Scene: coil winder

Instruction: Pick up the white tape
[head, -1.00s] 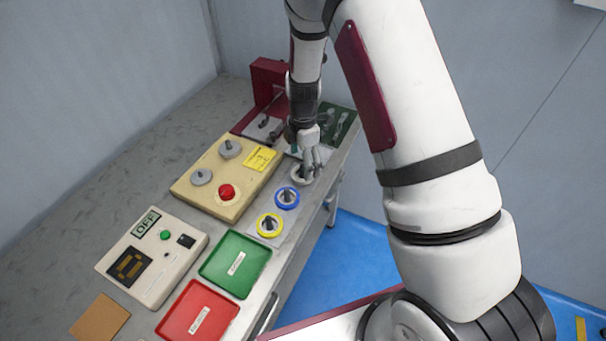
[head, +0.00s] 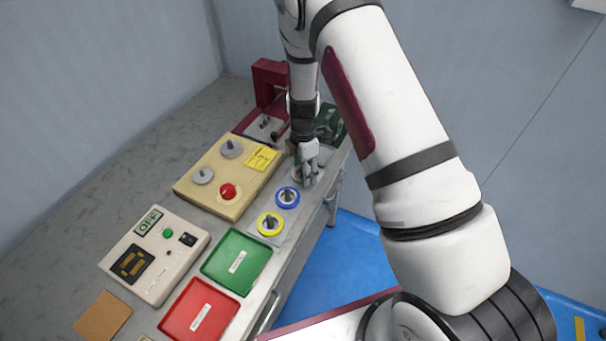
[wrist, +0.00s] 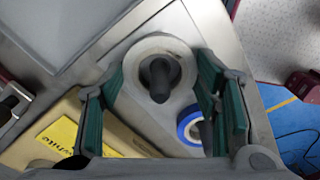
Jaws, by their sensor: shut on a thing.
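The white tape (wrist: 158,45) is a pale ring around a dark upright peg (wrist: 159,78) in the wrist view. My gripper (wrist: 165,75) has its green-padded fingers on either side of the ring and is shut on it. In the head view my gripper (head: 310,178) is low over the far end of the row of tapes and hides most of the white tape. The ring is still around the peg; I cannot tell whether it is lifted at all.
A blue tape (head: 287,197) and a yellow tape (head: 270,224) sit on pegs nearer the camera. A tan box (head: 226,176) with a red button is to the left. Green (head: 237,262) and red (head: 199,311) trays lie in front. A dark red machine (head: 270,85) stands behind.

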